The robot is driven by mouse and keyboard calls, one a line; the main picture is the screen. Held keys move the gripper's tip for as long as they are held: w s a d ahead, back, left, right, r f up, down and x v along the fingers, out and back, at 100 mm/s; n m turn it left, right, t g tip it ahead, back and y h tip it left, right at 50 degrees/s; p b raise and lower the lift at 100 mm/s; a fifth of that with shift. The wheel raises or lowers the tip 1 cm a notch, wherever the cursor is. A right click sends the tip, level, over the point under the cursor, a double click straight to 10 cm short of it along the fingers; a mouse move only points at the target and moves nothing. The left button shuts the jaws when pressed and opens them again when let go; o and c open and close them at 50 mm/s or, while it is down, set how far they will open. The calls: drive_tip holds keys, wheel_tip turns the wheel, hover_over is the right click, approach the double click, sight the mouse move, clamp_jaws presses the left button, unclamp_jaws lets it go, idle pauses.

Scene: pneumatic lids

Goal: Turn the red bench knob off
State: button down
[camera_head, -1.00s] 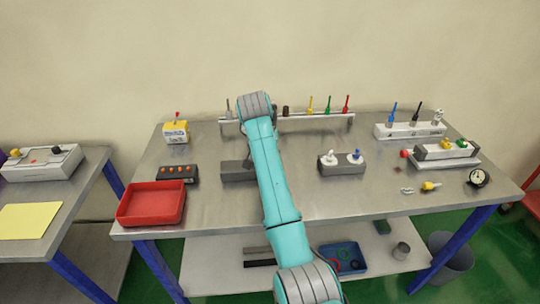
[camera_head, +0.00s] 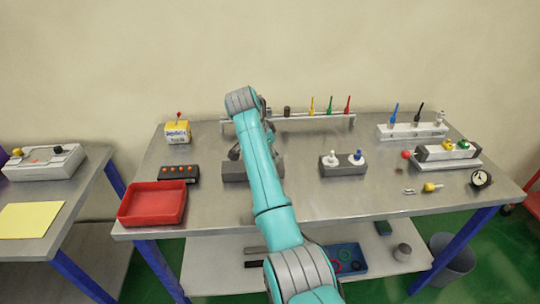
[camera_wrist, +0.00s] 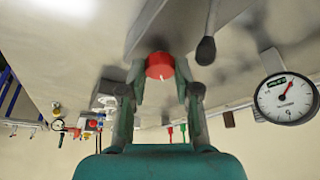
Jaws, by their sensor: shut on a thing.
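The red bench knob (camera_wrist: 160,66) shows in the wrist view between the two fingertips, with a pale mark on its face. My gripper (camera_wrist: 160,72) is shut on the knob, one finger on each side. The knob sits by the edge of a grey block (camera_wrist: 146,25). In the head view my gripper (camera_head: 235,152) is mostly behind my arm, just above a grey block (camera_head: 238,173) on the bench, and the red knob is hidden there.
A dark-tipped lever (camera_wrist: 206,48) and a round gauge (camera_wrist: 287,98) are close right of my gripper in the wrist view. On the bench are a red tray (camera_head: 129,216), an orange-button box (camera_head: 178,173) and a grey block with two valves (camera_head: 343,171).

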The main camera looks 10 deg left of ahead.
drive_tip(key=c, duration=0.8)
unclamp_jaws()
drive_tip(key=shift+v, duration=3.75)
drive_tip(key=shift+f, duration=0.1)
